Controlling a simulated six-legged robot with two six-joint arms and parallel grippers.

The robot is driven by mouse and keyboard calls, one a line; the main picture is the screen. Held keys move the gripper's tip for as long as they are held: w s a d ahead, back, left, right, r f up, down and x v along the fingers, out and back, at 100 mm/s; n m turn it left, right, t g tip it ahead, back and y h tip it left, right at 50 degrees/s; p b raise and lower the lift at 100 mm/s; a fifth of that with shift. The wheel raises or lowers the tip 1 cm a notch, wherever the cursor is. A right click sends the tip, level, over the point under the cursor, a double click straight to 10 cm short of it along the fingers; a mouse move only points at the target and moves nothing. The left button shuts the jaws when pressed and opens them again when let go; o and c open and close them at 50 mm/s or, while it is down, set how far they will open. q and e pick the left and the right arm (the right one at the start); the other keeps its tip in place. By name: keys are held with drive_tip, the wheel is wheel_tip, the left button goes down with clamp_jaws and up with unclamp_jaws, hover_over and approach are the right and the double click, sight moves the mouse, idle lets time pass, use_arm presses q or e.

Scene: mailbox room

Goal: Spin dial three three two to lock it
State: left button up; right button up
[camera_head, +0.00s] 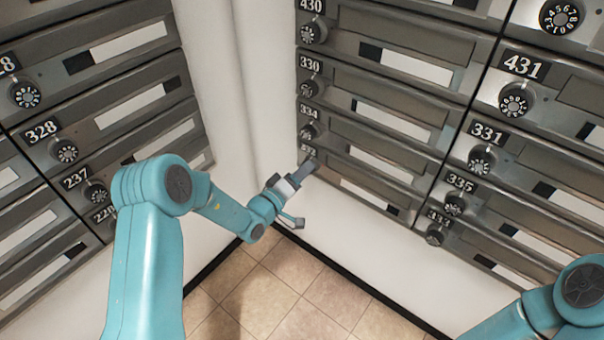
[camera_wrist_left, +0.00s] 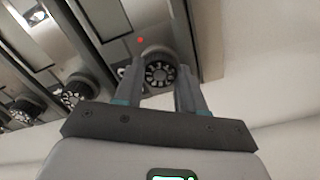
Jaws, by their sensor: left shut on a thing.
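My left gripper (camera_head: 303,172) reaches the bottom mailbox of the middle bank, at its left end. In the left wrist view a round black dial (camera_wrist_left: 160,73) with white markings sits between the two fingers of the gripper (camera_wrist_left: 158,88), which are shut on it. A small red dot (camera_wrist_left: 140,40) shows beside the dial. In the head view the gripper hides this dial, and the number plate above it (camera_head: 307,150) is partly covered and hard to read. The exact dial setting is too small to read. My right gripper is out of view; only part of that arm shows at lower right.
Directly above are the dials of box 334 (camera_head: 308,131) and box 330 (camera_head: 308,90). A right bank holds boxes such as 331 (camera_head: 481,158), and a left bank includes 328 (camera_head: 65,151). A white wall corner (camera_head: 232,80) and tiled floor (camera_head: 290,285) are clear.

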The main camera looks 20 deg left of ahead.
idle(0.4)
use_arm(q)
drive_tip(key=o, duration=1.1)
drive_tip(key=shift+c, duration=0.2)
drive_tip(key=p+v, duration=0.2)
drive_tip(key=v, duration=1.4)
drive_tip(key=shift+p, duration=0.3)
drive_tip(key=shift+s, duration=0.15)
